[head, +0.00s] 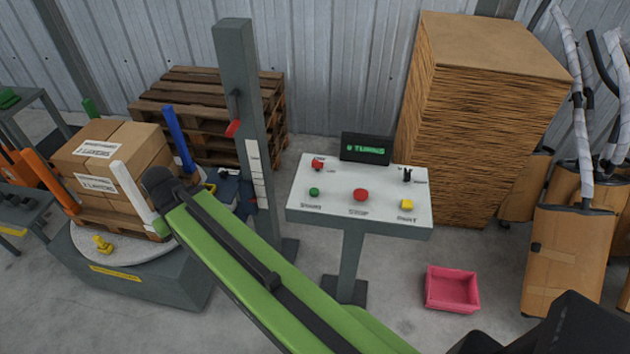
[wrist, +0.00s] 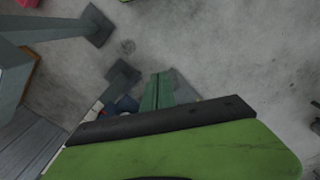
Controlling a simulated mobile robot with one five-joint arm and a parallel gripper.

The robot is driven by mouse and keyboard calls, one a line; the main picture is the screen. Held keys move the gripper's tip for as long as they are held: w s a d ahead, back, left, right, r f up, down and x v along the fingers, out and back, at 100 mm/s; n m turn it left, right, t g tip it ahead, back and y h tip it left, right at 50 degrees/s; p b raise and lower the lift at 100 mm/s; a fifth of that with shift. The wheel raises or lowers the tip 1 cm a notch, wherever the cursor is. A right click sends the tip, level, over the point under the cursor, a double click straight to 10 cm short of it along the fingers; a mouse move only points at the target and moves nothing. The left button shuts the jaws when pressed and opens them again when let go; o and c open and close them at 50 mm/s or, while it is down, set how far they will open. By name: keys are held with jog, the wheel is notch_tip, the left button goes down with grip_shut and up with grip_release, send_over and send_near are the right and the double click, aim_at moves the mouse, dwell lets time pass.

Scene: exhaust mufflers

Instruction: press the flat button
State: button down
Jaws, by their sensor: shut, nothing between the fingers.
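The sloped white control panel (head: 340,207) stands on a grey post in the middle of the head view. The green one looks low, but I cannot tell for certain which is flat. My gripper (wrist: 157,88) shows in the wrist view as narrow green fingers, shut and empty. It is left of the panel, apart from it; the panel's buttons are outside the wrist view.
A lit display box (head: 365,149) stands at the panel's back edge. A grey column (head: 242,110) rises left of the panel. Boxes (head: 112,160) sit on a turntable at left. A tall cardboard stack (head: 480,120) stands behind right. A pink bin (head: 453,289) lies on the floor.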

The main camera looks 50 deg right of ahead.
jog(key=d+r+p, duration=0.3)
jog(key=d, duration=0.3)
notch_tip(320, 180, up, 11)
jog(key=n+t+y+p, duration=0.25)
jog(key=n+p, duration=0.35)
jog(key=p, duration=0.4)
send_over(314, 190)
jog(key=s+d, duration=0.2)
jog(key=s, duration=0.1)
jog(key=shift+s+a+h, duration=0.1)
jog(key=shift+s+h, duration=0.05)
jog(key=shift+h, duration=0.2)
jog(key=b+x, duration=1.3)
jog(key=shift+s+d+f+b, duration=0.15)
jog(key=shift+d+f+b, duration=0.1)
jog(key=shift+f+b, duration=0.15)
jog(key=shift+f, duration=0.1)
